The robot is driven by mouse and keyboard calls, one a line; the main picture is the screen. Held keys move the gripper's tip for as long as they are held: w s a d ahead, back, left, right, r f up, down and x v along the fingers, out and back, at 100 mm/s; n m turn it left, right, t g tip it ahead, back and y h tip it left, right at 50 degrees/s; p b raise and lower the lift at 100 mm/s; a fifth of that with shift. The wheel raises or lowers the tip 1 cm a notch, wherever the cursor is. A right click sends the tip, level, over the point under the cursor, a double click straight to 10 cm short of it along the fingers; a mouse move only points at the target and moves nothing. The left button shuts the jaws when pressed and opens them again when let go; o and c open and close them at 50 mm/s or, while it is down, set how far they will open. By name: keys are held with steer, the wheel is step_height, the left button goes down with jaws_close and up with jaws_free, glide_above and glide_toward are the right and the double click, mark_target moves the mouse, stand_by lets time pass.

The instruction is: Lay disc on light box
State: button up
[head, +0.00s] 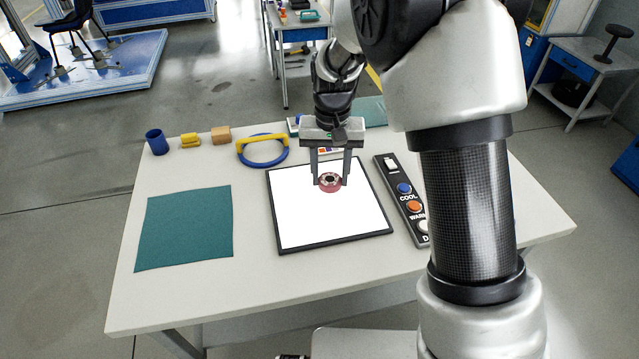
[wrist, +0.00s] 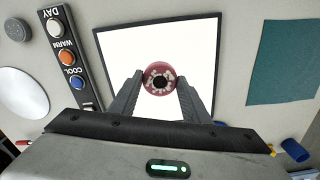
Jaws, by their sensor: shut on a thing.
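The disc (head: 330,182) is small and dark red, with a pale speckled ring and a black centre. My gripper (head: 331,183) is shut on it, one finger on each side. In the wrist view the disc (wrist: 160,79) sits between the fingertips of my gripper (wrist: 159,88). The light box (head: 290,225) is a white lit panel with a black frame on the table; it also shows in the wrist view (wrist: 200,45). The disc is over the panel's upper right part in the head view. I cannot tell whether it touches the panel.
A switch panel (head: 400,190) with coloured buttons lies right of the light box. A teal mat (head: 185,228) lies to the left. A blue and yellow ring (head: 262,150), a wooden block (head: 221,134), yellow blocks (head: 190,140) and a blue cup (head: 156,142) line the back edge.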

steer(key=shift+w+f, duration=0.15)
steer(key=shift+f, duration=0.15)
glide_above(329, 212)
step_height(329, 212, down, 4)
steer(key=shift+f, duration=0.25)
steer(key=shift+w+f, duration=0.1)
steer(key=shift+f, duration=2.3)
steer(key=shift+f, duration=0.1)
steer(key=o, duration=1.1)
